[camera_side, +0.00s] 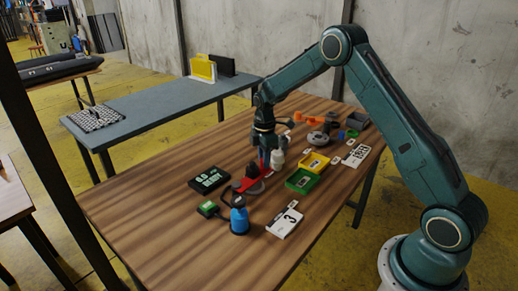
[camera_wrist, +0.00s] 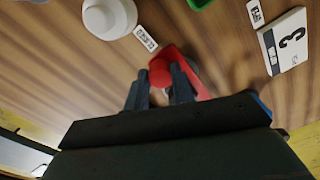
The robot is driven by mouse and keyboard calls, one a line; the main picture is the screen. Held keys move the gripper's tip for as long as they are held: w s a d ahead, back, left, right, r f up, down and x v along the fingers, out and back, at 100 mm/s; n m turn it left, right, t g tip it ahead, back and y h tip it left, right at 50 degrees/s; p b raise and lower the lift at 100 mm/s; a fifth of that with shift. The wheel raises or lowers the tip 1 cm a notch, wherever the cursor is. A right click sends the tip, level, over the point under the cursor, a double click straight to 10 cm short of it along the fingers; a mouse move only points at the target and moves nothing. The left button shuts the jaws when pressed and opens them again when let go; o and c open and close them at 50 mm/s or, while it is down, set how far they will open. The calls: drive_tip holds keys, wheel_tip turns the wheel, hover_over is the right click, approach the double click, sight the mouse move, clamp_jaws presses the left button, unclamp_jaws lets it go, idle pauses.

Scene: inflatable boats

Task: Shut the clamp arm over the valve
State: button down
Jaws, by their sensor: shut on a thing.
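A grey round base (camera_side: 257,188) shows under the red piece. I cannot make out the valve; the fingers and red part cover that area.
The table's front left is clear.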

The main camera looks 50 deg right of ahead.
drive_tip(key=shift+w+r, duration=0.1)
drive_tip(key=shift+w, duration=0.25)
drive_tip(key=c, duration=1.2)
unclamp_jaws()
drive_tip(key=shift+o, duration=0.2)
drive_tip(key=shift+s+r, duration=0.1)
wheel_tip(320, 180, up, 14)
drive_tip(key=shift+f, duration=0.2)
